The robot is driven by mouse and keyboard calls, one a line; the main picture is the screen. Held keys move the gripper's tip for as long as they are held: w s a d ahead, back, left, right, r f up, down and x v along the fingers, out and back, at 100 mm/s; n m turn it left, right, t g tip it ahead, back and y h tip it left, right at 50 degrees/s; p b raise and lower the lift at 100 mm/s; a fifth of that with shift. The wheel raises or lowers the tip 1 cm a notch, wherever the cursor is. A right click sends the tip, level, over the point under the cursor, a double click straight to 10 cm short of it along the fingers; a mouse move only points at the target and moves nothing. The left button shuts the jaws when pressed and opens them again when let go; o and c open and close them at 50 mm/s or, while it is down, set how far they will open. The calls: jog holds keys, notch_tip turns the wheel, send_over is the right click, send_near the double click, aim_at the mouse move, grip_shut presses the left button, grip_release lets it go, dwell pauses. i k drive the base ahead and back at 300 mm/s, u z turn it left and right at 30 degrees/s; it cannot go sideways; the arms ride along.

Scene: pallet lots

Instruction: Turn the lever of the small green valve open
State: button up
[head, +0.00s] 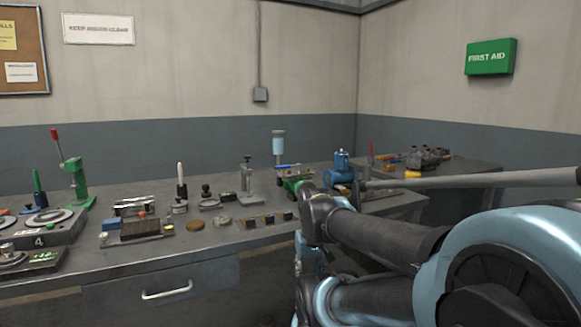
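A small green body (294,184), which may be the valve, stands on the long grey workbench near its right end. A blue bar (288,167) lies across its top and may be the lever. It is too small to tell which way the lever is turned. My arm's dark joint stands just in front of and right of it in the picture and may hide part of it. I cannot make out my gripper or its fingers. My arm fills the lower right of the head view.
The long workbench (200,243) carries a green press (77,182), a grey stand (246,182), a clear blue-filled cylinder (278,146) and several small blocks. A blue pump (342,165) stands farther right. A second table (465,170) holds dark metal parts. The front bench edge is mostly clear.

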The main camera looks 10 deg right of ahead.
aim_at(299, 165)
jog(key=z, duration=0.4)
jog(key=k, duration=1.3)
jog(key=u, duration=0.35)
jog(key=i, duration=1)
jog(key=z, duration=0.05)
